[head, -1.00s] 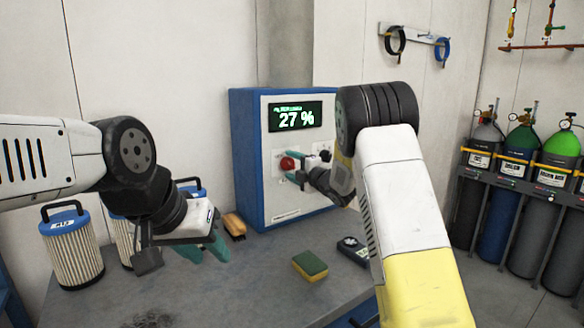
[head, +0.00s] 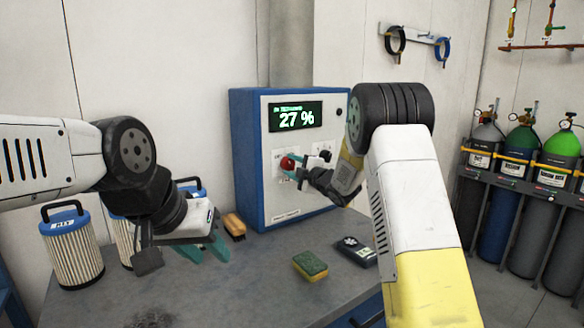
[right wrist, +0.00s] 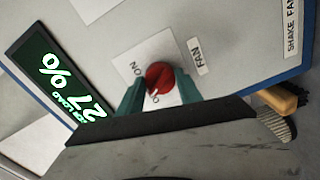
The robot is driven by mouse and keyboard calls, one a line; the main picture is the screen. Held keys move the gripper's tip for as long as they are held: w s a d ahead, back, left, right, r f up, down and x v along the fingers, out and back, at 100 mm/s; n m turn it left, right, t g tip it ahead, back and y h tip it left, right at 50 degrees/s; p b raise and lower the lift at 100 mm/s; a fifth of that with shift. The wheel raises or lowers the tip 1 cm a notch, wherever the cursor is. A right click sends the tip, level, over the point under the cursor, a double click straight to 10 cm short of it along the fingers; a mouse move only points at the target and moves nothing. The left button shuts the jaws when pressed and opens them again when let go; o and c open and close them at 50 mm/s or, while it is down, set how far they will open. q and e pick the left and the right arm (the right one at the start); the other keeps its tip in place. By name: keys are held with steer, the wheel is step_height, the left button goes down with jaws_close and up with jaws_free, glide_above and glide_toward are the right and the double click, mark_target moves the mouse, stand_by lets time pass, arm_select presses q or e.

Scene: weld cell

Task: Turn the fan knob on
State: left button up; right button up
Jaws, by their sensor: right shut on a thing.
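The fan knob is a round red knob (right wrist: 160,77) on a white plate, with "FAN" and "ON" labels, on the front of the blue-and-grey control box (head: 254,190). In the head view the knob (head: 288,163) is partly covered by that gripper (head: 299,169). My left gripper (head: 206,249) is open and empty above the bench, left of the box.
The box's green display (head: 295,116) reads 27 %. On the bench (head: 240,290) are a sponge (head: 310,265), a dark handheld meter (head: 356,250), a brush (head: 234,226) and filter canisters (head: 72,248). Gas cylinders (head: 518,165) stand at the right.

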steer(key=m, duration=1.1)
steer(key=shift+m, duration=0.4)
steer(key=shift+f+m, duration=0.1)
steer(key=shift+m, duration=1.6)
steer(key=o, duration=1.4)
steer(key=shift+c, duration=0.2)
steer(key=v, duration=0.7)
steer(key=shift+s+d, duration=0.25)
steer(key=shift+s, duration=0.1)
